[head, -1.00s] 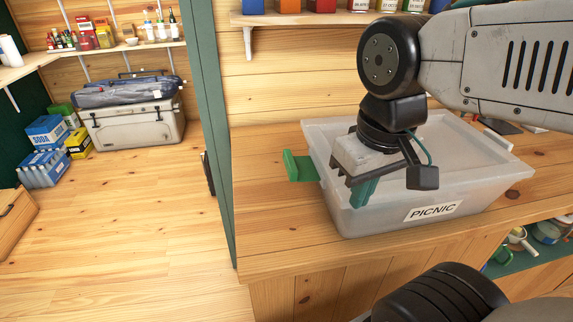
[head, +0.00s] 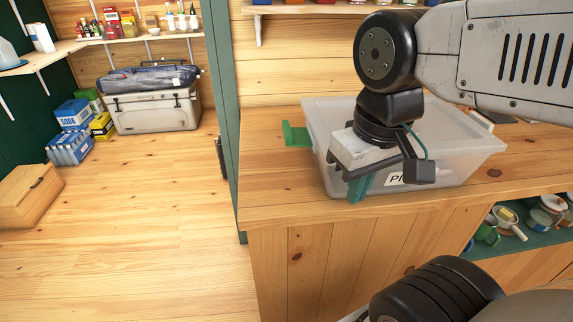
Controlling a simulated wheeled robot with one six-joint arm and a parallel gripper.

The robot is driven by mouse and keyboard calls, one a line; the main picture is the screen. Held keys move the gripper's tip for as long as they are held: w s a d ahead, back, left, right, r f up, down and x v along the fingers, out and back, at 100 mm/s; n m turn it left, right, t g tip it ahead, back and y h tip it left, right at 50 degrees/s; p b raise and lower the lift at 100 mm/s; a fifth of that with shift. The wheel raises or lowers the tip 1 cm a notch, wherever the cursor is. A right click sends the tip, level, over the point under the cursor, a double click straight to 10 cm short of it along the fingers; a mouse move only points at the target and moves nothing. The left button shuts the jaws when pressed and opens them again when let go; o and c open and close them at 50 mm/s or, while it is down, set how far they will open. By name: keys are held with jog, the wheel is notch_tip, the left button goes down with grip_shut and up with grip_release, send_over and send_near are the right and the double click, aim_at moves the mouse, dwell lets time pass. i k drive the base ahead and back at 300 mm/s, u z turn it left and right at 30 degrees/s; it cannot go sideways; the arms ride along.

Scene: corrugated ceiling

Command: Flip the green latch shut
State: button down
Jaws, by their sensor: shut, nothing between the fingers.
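The green latch (head: 296,135) sticks out flat from the left end of a translucent lidded box (head: 462,172) on the wooden counter. It is swung outward, away from the box wall. My gripper (head: 357,188) hangs in front of the box's front left part, its teal fingers pointing down, shut and empty. It is to the right of the latch and nearer to me, apart from it. My gripper hides much of the box's front and most of its PICNIC label (head: 396,180).
The box stands on the wooden counter (head: 275,205), whose front left part is clear. A green post (head: 222,100) stands at the counter's left. Shelves with jars and pots (head: 530,220) are below right. A cooler (head: 155,108) and soda packs sit on the far floor.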

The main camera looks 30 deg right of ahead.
aim_at(292, 137)
jog(key=z, duration=0.15)
jog(key=k, duration=0.7)
jog(key=z, duration=0.7)
jog(key=k, duration=0.4)
jog(key=z, duration=0.25)
